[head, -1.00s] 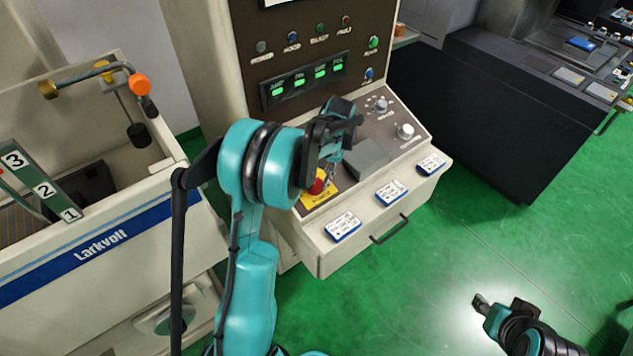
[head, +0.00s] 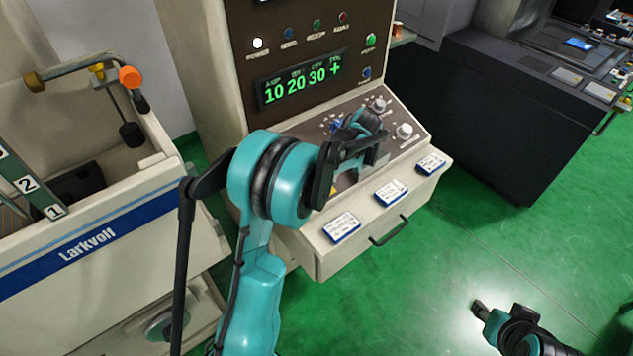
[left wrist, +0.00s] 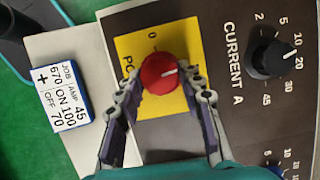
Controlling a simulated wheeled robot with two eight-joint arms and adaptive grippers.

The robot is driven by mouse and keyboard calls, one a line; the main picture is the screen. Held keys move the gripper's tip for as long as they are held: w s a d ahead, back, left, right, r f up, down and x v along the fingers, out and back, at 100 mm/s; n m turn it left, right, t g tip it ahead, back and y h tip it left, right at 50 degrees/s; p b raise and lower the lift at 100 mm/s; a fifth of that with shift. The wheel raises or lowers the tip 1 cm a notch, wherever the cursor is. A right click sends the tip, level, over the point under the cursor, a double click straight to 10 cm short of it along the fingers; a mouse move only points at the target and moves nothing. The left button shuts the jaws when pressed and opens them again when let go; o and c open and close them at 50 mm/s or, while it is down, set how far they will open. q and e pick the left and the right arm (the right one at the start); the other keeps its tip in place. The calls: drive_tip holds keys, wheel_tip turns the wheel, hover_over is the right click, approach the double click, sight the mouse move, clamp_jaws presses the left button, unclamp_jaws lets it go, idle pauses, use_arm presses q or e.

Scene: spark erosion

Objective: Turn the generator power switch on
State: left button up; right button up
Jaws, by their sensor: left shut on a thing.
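The generator power switch is a red round knob (left wrist: 157,72) on a yellow plate (left wrist: 135,48) in the left wrist view. Its white mark points away from the printed 0, toward the right of the picture. My left gripper (left wrist: 163,82) is shut on the knob, one finger on each side. In the head view my left gripper (head: 355,145) hides the knob. The power lamp (head: 257,43) on the generator cabinet glows white, and the display (head: 302,84) shows 10, 20, 30 and a plus. My right gripper (head: 480,309) is away from the panel over the floor; its jaw state is unclear.
A black current knob (left wrist: 270,58) sits beside the switch. Several job cards, one a blue-edged card (head: 341,227), lie on the front ledge. The Larkvoll machine tank (head: 95,245) stands at the left, a dark cabinet (head: 480,120) at the right. Green floor is open between.

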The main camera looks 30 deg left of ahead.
use_arm(q)
drive_tip(key=shift+m, duration=0.7)
drive_tip(key=o, duration=1.2)
drive_tip(key=shift+c, duration=0.2)
drive_tip(key=shift+d, duration=0.1)
drive_tip(key=v, duration=1.2)
drive_tip(key=shift+s+d, duration=0.15)
drive_tip(key=shift+d, duration=0.05)
drive_tip(key=shift+s+f, duration=0.1)
drive_tip(key=shift+f, duration=0.05)
